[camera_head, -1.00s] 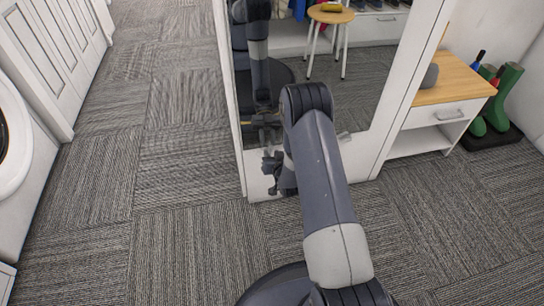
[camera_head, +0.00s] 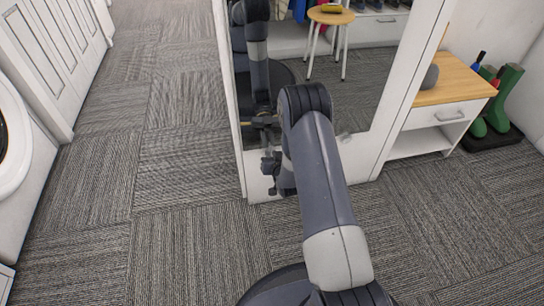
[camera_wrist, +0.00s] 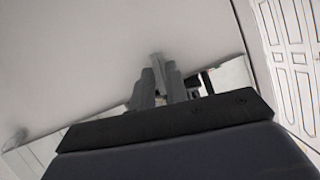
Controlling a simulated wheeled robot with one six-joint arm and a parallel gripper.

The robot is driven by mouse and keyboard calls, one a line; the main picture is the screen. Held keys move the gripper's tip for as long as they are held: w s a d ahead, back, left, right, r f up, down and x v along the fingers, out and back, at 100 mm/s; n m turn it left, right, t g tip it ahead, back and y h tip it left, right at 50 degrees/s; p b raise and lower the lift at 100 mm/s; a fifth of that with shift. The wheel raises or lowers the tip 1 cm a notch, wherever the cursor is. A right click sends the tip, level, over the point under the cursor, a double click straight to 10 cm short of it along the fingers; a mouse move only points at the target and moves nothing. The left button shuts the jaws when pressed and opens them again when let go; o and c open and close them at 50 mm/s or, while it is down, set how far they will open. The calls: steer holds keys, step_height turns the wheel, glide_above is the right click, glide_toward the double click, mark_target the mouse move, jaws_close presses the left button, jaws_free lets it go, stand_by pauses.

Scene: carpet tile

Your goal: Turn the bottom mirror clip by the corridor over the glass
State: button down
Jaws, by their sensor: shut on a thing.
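The tall mirror (camera_head: 350,100) stands in a white frame ahead of me, its glass above a white bottom panel (camera_head: 350,158). My gripper (camera_head: 268,158) is low at the mirror's left, corridor-side bottom corner, partly behind my arm. In the wrist view, my gripper's two grey fingers (camera_wrist: 158,88) are shut on the small pale clip (camera_wrist: 156,60), whose tip shows beyond them. Whether the clip lies over the glass cannot be told. A second bottom clip (camera_head: 344,137) sits at the glass's lower edge to the right; it also shows in the wrist view (camera_wrist: 16,139).
The carpeted corridor (camera_head: 180,100) is clear to the left, along white panelled doors (camera_head: 50,50) and a white round-doored appliance (camera_head: 12,150). A wood-topped cabinet (camera_head: 450,80) and green boots (camera_head: 500,95) stand to the right. The stool (camera_head: 330,15) shows in the mirror.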

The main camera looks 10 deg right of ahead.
steer(key=shift+n+h+b, duration=0.5)
steer(key=shift+n+b, duration=0.2)
steer(key=shift+b, duration=0.1)
steer(key=c, duration=1.6)
jaws_free()
steer(key=p+v, duration=0.2)
steer(key=v, duration=0.8)
steer(key=shift+s+r+p, duration=0.25)
steer(key=shift+s+p, duration=0.05)
steer(key=shift+p, duration=0.1)
